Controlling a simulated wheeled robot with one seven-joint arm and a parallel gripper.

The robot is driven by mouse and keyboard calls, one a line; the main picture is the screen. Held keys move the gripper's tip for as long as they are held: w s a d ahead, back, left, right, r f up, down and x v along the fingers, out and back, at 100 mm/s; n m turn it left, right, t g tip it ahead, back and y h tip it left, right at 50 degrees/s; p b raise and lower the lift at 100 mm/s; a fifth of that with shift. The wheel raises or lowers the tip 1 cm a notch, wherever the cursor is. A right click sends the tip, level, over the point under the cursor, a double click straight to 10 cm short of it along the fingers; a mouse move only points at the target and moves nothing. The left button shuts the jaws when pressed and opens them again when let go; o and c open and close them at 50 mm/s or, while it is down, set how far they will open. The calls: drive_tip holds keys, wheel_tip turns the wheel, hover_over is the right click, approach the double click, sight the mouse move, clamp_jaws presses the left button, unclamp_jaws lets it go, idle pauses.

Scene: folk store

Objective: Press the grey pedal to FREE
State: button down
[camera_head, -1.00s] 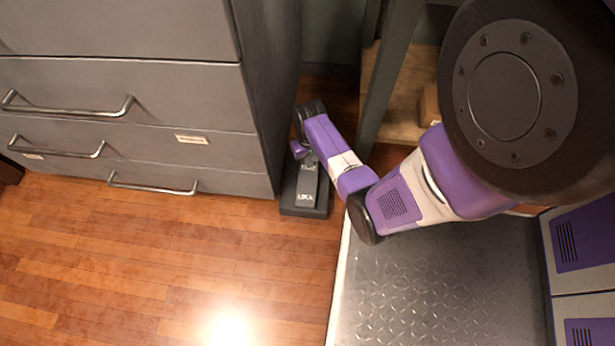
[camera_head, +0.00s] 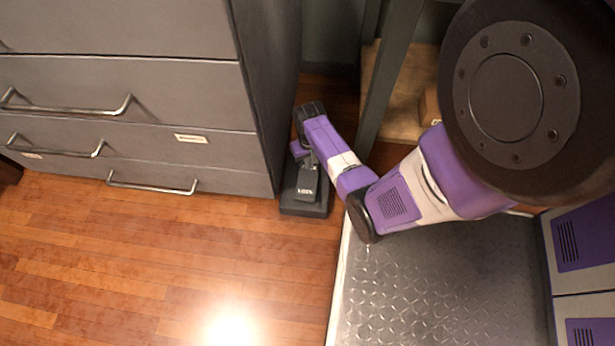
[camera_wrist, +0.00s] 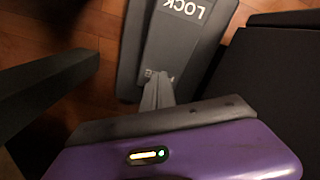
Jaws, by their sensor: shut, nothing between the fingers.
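The grey pedal (camera_head: 306,190) sits on a dark base (camera_head: 303,209) on the floor, beside the cabinet's right side. In the wrist view the pedal plate (camera_wrist: 188,38) shows the word LOCK, upside down, at its top end. Lettering at the other end, by the fingertips, is mostly hidden. My gripper (camera_head: 309,160) points down over the far end of the pedal in the head view. Its fingers (camera_wrist: 157,86) are shut and empty, and their tips appear to touch the plate at the end away from LOCK. The plate looks tilted, with the LOCK end raised.
A grey drawer cabinet (camera_head: 130,95) with metal handles stands close on the left. A dark table leg (camera_head: 388,80) stands just right of my gripper, with a wooden shelf (camera_head: 400,110) behind it. The wooden floor (camera_head: 130,270) in front is clear.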

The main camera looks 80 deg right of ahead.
wheel_tip(320, 180, up, 8)
drive_tip(key=p, duration=0.8)
drive_tip(key=shift+r, duration=0.25)
drive_tip(key=shift+a+f, duration=0.1)
drive_tip(key=w+a+r+n+t+h, duration=0.1)
drive_tip(key=w+a+n+t+h, duration=0.15)
drive_tip(key=a, duration=1.15)
drive_tip(key=s+a+r+n+t, duration=0.4)
drive_tip(key=a+r+n+t, duration=0.15)
drive_tip(key=a+r, duration=0.7)
drive_tip(key=s+a+r+n+t+y, duration=0.1)
drive_tip(key=a+r+t, duration=0.1)
drive_tip(key=r, duration=0.7)
drive_tip(key=s+a+r+n+t+y+p, duration=0.1)
drive_tip(key=s+a+r+t, duration=0.15)
drive_tip(key=r, duration=0.65)
drive_tip(key=s+a+r+n+t+y, duration=0.1)
drive_tip(key=r+t, duration=0.2)
drive_tip(key=r, duration=0.7)
wheel_tip(320, 180, up, 25)
drive_tip(key=p, duration=2.6)
drive_tip(key=shift+w+g, duration=0.3)
drive_tip(key=shift+g, duration=0.05)
drive_tip(key=shift+d+h, duration=0.1)
drive_tip(key=shift+h, duration=0.15)
